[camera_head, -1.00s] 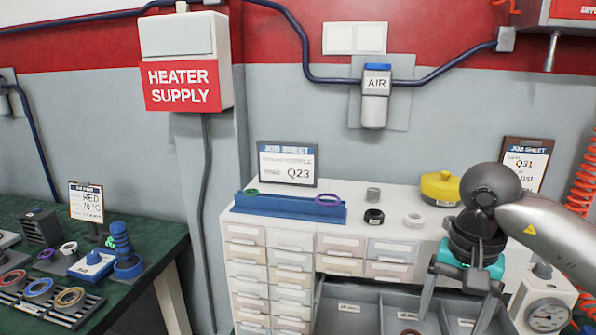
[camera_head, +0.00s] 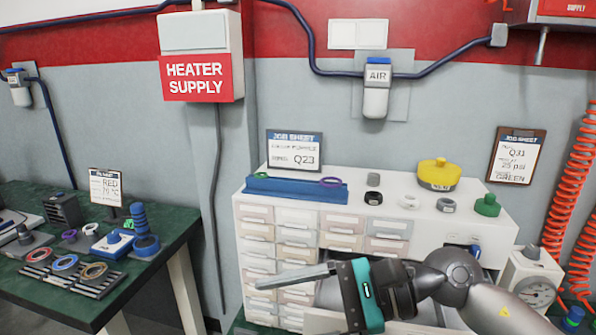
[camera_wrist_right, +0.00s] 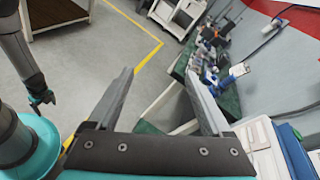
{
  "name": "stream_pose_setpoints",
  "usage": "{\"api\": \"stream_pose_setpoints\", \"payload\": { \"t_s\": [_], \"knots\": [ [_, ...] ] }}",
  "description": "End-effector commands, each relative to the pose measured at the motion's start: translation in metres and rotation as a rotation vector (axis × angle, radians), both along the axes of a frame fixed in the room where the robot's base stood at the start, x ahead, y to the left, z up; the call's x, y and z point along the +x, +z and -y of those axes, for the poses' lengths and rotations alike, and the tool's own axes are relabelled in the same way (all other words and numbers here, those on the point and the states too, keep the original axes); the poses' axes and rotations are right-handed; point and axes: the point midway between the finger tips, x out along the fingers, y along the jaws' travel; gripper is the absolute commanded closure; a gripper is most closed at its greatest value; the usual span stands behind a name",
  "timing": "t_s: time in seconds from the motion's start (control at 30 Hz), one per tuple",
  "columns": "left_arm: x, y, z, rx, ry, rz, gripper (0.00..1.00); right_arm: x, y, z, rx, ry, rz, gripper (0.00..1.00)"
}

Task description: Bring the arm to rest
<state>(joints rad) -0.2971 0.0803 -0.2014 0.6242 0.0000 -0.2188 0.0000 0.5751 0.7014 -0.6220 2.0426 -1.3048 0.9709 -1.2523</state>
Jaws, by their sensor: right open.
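My right arm comes in from the right in the head view, low in front of the drawer cabinet (camera_head: 268,233). Its right gripper (camera_head: 282,302) points left, with one long grey finger clearly seen there. The right wrist view shows both fingers of this gripper (camera_wrist_right: 159,76) wide apart with nothing between them. What seems to be my left gripper (camera_wrist_right: 42,98) hangs at the left edge of the right wrist view, small and dark; its jaws cannot be made out. The left arm does not show in the head view.
On the cabinet top stand a blue rack (camera_head: 295,191), several rings, a yellow-topped pot (camera_head: 439,174) and a green weight-like piece (camera_head: 487,205). A gauge box (camera_head: 535,283) is at right. A green bench (camera_head: 160,262) with rings and fixtures is at left. Open floor (camera_wrist_right: 75,60) shows.

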Motion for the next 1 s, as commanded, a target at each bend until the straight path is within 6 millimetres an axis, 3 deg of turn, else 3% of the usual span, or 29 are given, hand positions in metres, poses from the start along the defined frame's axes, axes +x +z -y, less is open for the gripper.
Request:
{"api": "stream_pose_setpoints", "payload": {
  "t_s": [0.1,0.2,0.33,0.47,0.57,0.67,0.8,0.93,0.97,1.0],
  "knots": [
    [-0.009,-0.001,-0.001,0.002,0.000,-0.016,0.12,0.001,0.038,-0.016,0.282,-0.104,-0.206,0.17],
    [-0.011,-0.001,-0.001,0.002,0.001,-0.019,0.12,0.011,0.067,-0.014,0.513,-0.197,-0.400,0.17],
    [-0.010,-0.001,-0.001,0.003,0.001,-0.018,0.12,0.033,0.091,0.006,0.804,-0.323,-0.674,0.17],
    [-0.008,-0.001,-0.001,0.002,0.002,-0.015,0.12,0.059,0.094,0.040,1.086,-0.451,-0.967,0.17],
    [-0.007,-0.001,-0.001,0.003,0.002,-0.013,0.12,0.077,0.079,0.072,1.298,-0.557,-1.196,0.17],
    [-0.005,-0.001,-0.001,0.002,0.002,-0.011,0.12,0.089,0.050,0.104,1.506,-0.670,-1.426,0.17],
    [-0.004,0.000,-0.001,0.002,0.002,-0.008,0.12,0.091,-0.010,0.145,1.794,-0.843,-1.738,0.17],
    [-0.003,0.000,-0.001,0.002,0.002,-0.007,0.12,0.070,-0.078,0.174,2.059,-1.035,-2.005,0.17],
    [-0.003,0.000,-0.001,0.002,0.002,-0.007,0.12,0.063,-0.093,0.179,-2.110,1.077,2.053,0.17],
    [-0.003,0.000,-0.001,0.002,0.002,-0.006,0.12,0.051,-0.115,0.185,-2.022,1.057,1.961,0.17]
  ]
}}
